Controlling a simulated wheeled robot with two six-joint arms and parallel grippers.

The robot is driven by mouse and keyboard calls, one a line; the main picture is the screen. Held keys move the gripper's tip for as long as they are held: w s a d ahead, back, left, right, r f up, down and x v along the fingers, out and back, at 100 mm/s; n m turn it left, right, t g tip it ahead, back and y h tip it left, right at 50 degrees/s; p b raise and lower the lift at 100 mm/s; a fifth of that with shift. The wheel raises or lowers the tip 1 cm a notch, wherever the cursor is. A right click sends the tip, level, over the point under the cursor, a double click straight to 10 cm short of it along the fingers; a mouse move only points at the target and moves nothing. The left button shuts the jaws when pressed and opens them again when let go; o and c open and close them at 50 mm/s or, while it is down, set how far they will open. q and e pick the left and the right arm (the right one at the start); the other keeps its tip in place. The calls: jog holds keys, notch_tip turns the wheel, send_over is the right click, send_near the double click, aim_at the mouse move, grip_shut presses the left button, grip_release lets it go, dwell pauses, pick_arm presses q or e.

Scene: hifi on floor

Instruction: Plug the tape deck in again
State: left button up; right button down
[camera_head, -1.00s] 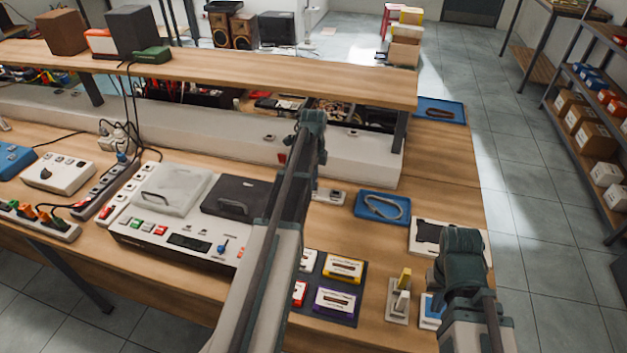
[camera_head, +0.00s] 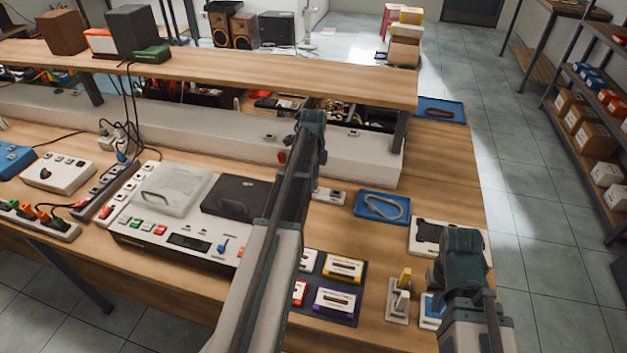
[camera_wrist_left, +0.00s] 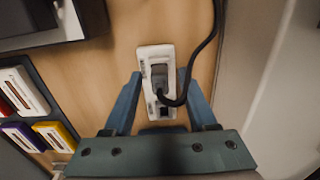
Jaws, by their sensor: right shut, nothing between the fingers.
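The tape deck (camera_head: 188,239) is a pale unit with a dark lid, on the bench left of my left arm. In the left wrist view, a white outlet block (camera_wrist_left: 143,58) lies on the wood. A dark grey plug (camera_wrist_left: 159,75) with a black cord is at the block; I cannot tell how deep it sits. My left gripper (camera_wrist_left: 161,82) is open, with blue fingers on either side of the block and plug. The outlet block also shows in the head view (camera_head: 335,197), partly behind my arm. My right gripper (camera_head: 440,284) is shut and empty near the bench's right front; its fingertips are mostly hidden.
Cassettes in a dark tray (camera_head: 357,318) lie in front of the outlet. A blue tray (camera_head: 362,213) with a looped item is to its right. A power strip (camera_head: 97,203) stands left of the deck. A shelf (camera_head: 230,75) overhangs the back. Bare wood shows at the right.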

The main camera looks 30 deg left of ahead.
jog(key=shift+r, duration=0.1)
pick_arm(q)
notch_tip(320, 180, up, 14)
jog(key=p, duration=1.4)
pick_arm(e)
notch_tip(320, 180, up, 14)
pick_arm(q)
notch_tip(320, 180, up, 5)
jog(key=p, duration=0.4)
jog(key=shift+f+p, duration=0.1)
jog(key=shift+p, duration=0.3)
pick_arm(e)
notch_tip(320, 180, up, 5)
jog(key=shift+f, duration=0.2)
